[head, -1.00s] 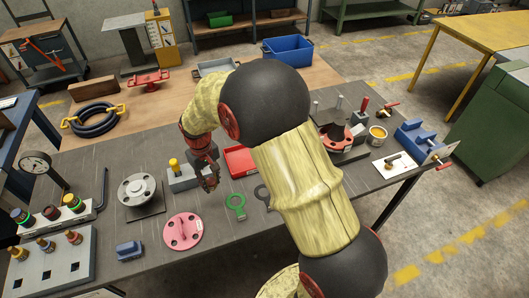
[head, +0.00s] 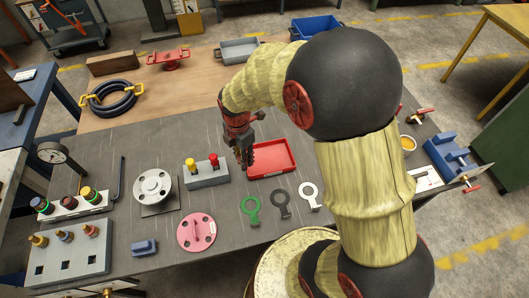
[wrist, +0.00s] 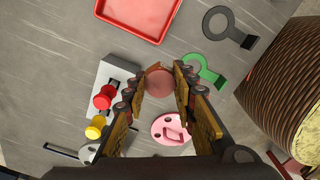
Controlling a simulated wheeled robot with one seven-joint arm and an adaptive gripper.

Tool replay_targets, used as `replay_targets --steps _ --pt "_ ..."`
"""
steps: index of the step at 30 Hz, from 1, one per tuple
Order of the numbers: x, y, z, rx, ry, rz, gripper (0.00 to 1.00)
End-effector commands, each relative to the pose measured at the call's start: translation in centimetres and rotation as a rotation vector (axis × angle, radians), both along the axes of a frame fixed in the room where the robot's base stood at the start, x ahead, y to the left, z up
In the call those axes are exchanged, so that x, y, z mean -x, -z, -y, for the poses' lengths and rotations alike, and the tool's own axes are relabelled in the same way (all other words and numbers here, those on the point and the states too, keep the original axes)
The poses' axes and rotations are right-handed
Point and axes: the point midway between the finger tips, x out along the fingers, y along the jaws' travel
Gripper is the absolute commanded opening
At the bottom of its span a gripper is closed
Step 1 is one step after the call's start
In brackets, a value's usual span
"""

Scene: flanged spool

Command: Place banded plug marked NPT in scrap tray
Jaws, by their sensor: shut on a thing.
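My gripper (head: 244,160) is shut on a round reddish-brown plug (wrist: 160,82), held above the bench between the two fingers. Only its round end shows clearly in the wrist view. No band or NPT marking is readable on it, and the fingers hide its sides. A shallow red tray (head: 271,172), which may be the scrap tray, lies on the bench just right of my gripper in the head view. It also shows at the top of the wrist view (wrist: 140,22). No label is readable on the tray, and its visible floor looks empty.
A grey block (head: 208,177) with yellow and red knobs stands left of my gripper. Ring-ended tags (head: 251,208) and a pink flange (head: 196,232) lie in front. Plug racks (head: 75,255) stand at the left. A grey tray (head: 240,51) and blue bin (head: 315,26) are behind.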

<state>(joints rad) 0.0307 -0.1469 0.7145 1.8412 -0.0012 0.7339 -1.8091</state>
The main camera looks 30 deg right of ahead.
Motion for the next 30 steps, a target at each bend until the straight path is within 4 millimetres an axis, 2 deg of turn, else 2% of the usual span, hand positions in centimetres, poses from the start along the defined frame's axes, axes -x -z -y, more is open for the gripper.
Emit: replay_targets --steps 5,15,18,24,30 --pt "-0.4 0.6 1.6 0.0 -0.033 0.0 0.0" --pt "-2.9 4.1 8.7 0.0 -0.03 -0.001 0.0" --pt "-3.4 6.0 10.0 -0.001 -0.032 -0.002 0.0" --pt "-4.2 8.4 12.0 0.0 -0.034 0.001 0.0" --pt "-4.4 9.3 12.7 0.0 -0.033 0.001 0.0"
